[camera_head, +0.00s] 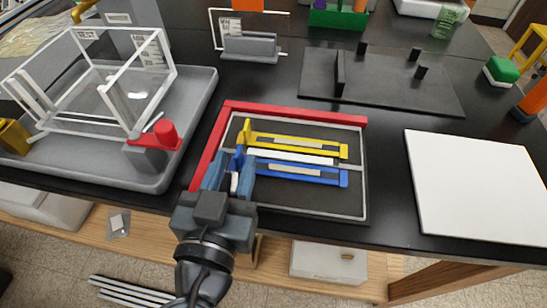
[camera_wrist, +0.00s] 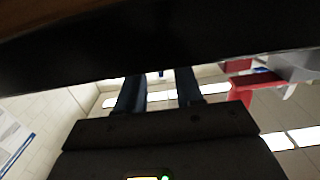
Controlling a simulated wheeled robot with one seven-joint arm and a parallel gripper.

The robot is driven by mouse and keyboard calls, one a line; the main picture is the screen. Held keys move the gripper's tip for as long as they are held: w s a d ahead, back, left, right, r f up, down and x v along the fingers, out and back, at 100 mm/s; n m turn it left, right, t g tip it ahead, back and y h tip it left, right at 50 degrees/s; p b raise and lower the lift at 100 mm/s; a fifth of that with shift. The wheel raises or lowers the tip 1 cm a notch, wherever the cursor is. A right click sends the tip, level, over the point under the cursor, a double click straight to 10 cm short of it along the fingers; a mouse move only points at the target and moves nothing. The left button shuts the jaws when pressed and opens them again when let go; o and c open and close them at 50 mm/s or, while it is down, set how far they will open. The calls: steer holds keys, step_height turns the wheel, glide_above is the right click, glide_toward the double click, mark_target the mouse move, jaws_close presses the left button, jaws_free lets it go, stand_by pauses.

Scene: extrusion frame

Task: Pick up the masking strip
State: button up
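A white strip (camera_head: 295,157) lies in the tray between a yellow bracket-like piece (camera_head: 300,144) and a blue one (camera_head: 310,174). It is probably the masking strip, but I cannot confirm this. My gripper (camera_head: 232,171) is at the tray's left front side, by the upright end of the blue piece. Its two blue fingers stand apart. A small white patch shows between them in the head view; I cannot tell what it is. In the wrist view my gripper (camera_wrist: 158,78) also has its fingers apart, with a dark surface across the top of the picture.
The tray (camera_head: 357,212) has red edging at its back and left. A grey tray (camera_head: 200,115) with a white frame (camera_head: 110,130) and a red-knobbed block (camera_head: 165,134) stands left. A white board (camera_head: 475,185) lies right. A black plate with posts (camera_head: 390,88) lies behind.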

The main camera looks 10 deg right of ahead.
mark_target(235, 160)
steer(key=shift+x, duration=1.7)
steer(key=shift+r, duration=0.15)
jaws_close()
